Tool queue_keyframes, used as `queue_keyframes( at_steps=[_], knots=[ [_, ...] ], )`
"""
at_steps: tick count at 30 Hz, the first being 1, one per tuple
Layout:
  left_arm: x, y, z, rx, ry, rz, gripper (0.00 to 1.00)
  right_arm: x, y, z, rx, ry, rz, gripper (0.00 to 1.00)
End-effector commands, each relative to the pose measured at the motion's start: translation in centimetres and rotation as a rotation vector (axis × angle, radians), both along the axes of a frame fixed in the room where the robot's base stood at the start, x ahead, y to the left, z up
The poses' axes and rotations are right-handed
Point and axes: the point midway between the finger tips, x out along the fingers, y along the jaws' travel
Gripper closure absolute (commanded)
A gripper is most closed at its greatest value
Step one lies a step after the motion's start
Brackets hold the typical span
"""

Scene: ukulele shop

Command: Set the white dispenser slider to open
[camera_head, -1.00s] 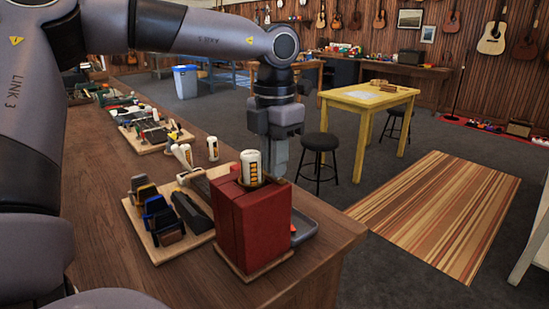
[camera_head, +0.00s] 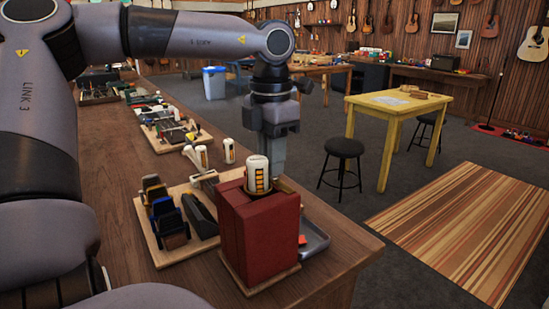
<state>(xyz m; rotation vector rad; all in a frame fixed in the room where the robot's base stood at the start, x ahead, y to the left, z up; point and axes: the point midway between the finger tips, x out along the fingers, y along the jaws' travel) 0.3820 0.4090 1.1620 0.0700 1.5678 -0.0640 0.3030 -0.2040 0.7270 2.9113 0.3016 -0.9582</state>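A red box-shaped block (camera_head: 262,235) stands on a wooden base near the right end of the workbench. A white cylinder with a yellow and black label (camera_head: 257,178) stands upright on top of it. I cannot tell for sure which item is the white dispenser, and no slider can be made out. My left gripper (camera_head: 274,171) points down just behind and to the right of the labelled cylinder. Its fingertips are partly hidden by the cylinder, so its opening and any contact cannot be told. My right gripper is not in view.
Two similar white cylinders, one upright (camera_head: 229,151), stand behind the block. A wooden board (camera_head: 159,255) holds dark and blue holders at the left. A grey tray (camera_head: 318,241) lies right of the block. A black stool (camera_head: 344,148) and yellow table (camera_head: 398,107) stand beyond.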

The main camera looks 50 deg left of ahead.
Motion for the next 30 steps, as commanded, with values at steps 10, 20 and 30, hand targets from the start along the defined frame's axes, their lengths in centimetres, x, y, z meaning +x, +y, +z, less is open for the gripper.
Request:
queue_keyframes(
  at_steps=[10,20,30],
  knots=[
    [0.0,0.0,0.1,0.000,-0.001,0.001,0.61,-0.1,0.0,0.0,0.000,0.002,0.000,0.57],
    [0.1,0.1,4.5,0.002,-0.005,0.003,0.61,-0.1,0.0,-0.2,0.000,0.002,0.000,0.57],
    [0.0,0.1,7.3,0.001,-0.003,0.001,0.61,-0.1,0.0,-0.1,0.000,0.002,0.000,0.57]
  ],
)
